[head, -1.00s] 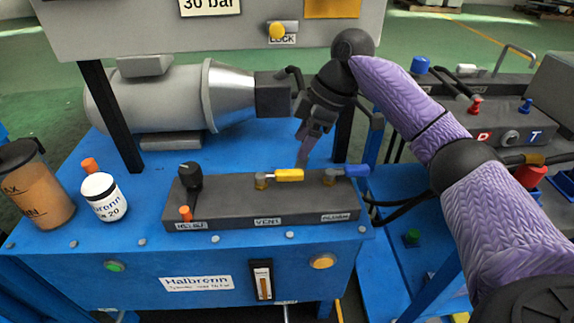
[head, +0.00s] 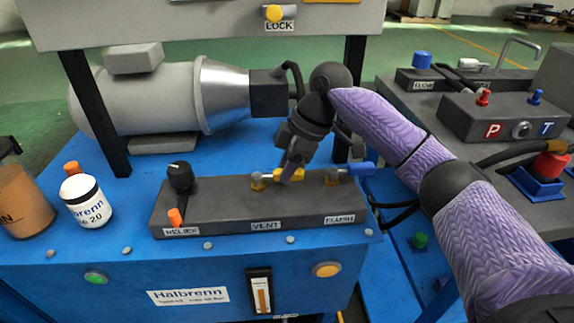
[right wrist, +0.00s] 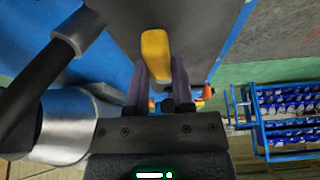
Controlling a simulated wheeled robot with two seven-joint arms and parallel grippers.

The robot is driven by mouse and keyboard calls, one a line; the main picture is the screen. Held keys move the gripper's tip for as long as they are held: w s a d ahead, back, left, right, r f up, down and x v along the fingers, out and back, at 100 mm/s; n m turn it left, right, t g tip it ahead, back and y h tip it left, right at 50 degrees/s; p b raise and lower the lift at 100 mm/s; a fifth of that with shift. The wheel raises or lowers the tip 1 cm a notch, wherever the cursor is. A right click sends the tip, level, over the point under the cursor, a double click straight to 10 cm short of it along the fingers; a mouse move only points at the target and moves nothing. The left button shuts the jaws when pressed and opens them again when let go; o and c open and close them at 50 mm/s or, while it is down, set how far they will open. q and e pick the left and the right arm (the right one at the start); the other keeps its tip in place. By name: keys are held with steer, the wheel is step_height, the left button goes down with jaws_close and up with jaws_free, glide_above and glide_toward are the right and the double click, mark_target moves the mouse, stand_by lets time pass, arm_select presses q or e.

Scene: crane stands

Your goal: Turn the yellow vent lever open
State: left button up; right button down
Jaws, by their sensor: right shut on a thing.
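The yellow vent lever (head: 284,175) sits on the dark valve block (head: 215,212), above the label VENT, and points right along the block. My right gripper (head: 292,172) comes down from above and is shut on the lever's outer part. In the right wrist view the yellow lever (right wrist: 156,55) runs between the two purplish fingers of the gripper (right wrist: 159,85). The fingers hide part of the lever in the head view. My left gripper is not in view.
A grey motor (head: 145,95) lies behind. A white jar (head: 86,202) stands at left.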

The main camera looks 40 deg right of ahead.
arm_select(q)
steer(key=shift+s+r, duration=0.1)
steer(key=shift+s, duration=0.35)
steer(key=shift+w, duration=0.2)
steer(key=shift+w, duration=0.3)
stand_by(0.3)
